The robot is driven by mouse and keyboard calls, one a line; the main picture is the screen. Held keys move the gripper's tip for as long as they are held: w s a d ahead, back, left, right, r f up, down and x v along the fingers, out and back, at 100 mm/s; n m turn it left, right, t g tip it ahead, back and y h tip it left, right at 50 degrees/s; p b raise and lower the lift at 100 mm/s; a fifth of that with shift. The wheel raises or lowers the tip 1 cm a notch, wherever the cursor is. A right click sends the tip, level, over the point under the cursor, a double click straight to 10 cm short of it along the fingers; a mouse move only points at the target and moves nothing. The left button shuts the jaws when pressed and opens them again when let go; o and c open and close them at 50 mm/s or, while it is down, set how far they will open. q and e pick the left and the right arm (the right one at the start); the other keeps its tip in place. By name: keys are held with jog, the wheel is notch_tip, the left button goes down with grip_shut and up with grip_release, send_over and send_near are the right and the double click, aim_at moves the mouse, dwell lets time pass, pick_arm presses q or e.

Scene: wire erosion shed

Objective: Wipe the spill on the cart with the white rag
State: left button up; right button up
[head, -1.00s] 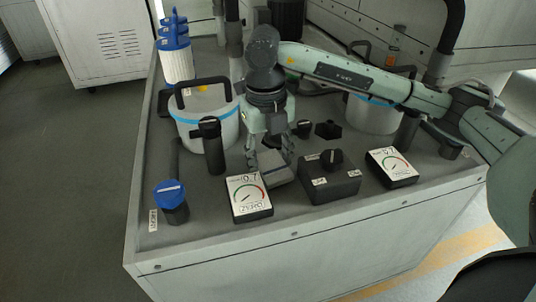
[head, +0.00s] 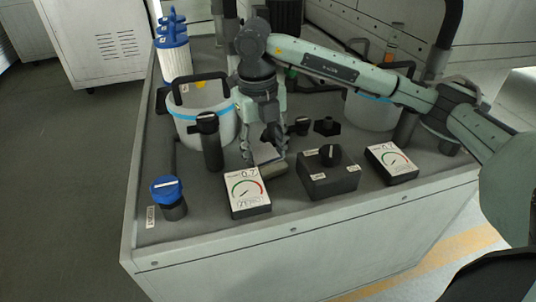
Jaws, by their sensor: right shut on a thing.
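My left gripper is not in view.
Close around the gripper stand a black upright cylinder (head: 209,141), the left dial gauge (head: 247,192) and a black knob box (head: 329,175). A second gauge (head: 391,163) is at right. A blue-capped part (head: 169,196) stands front left. A blue-banded tank (head: 187,128) is behind.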

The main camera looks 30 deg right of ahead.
aim_at(259, 144)
jog(key=shift+w+d+r, duration=0.1)
jog(key=shift+w+d, duration=0.1)
jog(key=shift+w, duration=0.75)
jog(key=shift+w+d+r, duration=0.1)
jog(key=shift+w+d, duration=0.05)
jog(key=shift+w, duration=0.75)
jog(key=shift+w+d, duration=0.2)
jog(key=shift+w, duration=0.05)
jog(key=shift+d, duration=0.1)
jog(key=shift+r, duration=0.15)
notch_tip(259, 144, up, 2)
jog(key=shift+w+p, duration=0.15)
jog(key=shift+p, duration=0.6)
jog(key=shift+r+p, duration=1.15)
jog(key=shift+r, duration=0.65)
jog(key=shift+r, duration=0.1)
notch_tip(259, 144, up, 3)
jog(key=shift+f+p, duration=0.1)
jog(key=shift+p, duration=0.95)
